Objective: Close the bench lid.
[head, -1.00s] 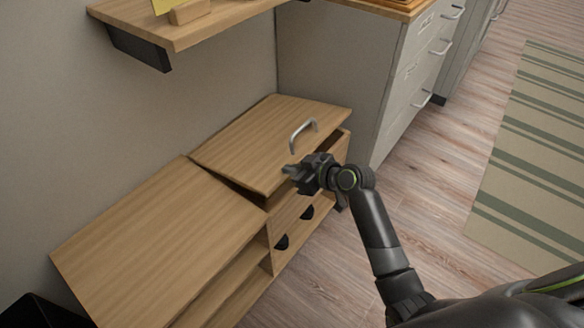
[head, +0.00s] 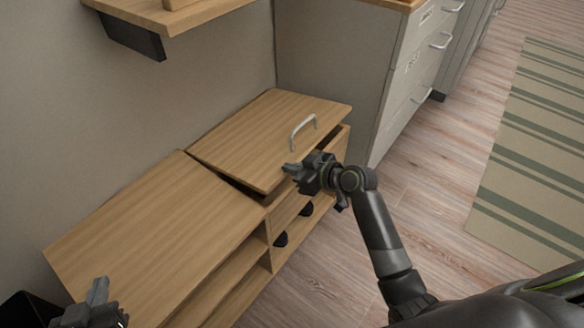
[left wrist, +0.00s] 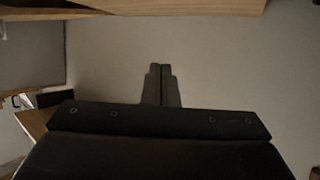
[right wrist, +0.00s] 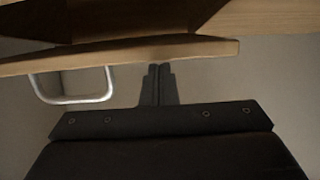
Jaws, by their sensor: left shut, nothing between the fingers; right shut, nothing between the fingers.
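The bench lid (head: 262,138) is the wooden panel on the right part of the low bench. It is tilted, its front edge raised, with a dark gap under it. A metal handle (head: 303,131) stands on its top near the front and also shows in the right wrist view (right wrist: 72,98). My right gripper (head: 291,169) is shut and empty at the lid's front edge. In the right wrist view its fingertips (right wrist: 159,66) are close to the lid's edge (right wrist: 120,56); contact is unclear. My left gripper (head: 98,288) is shut and empty over the bench's near left end.
The fixed bench top (head: 150,235) lies left of the lid, with open shelves below. A wall shelf (head: 170,22) juts out above. A grey drawer cabinet (head: 335,80) stands close beyond the lid. Open floor and a striped rug (head: 530,150) lie to the right.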

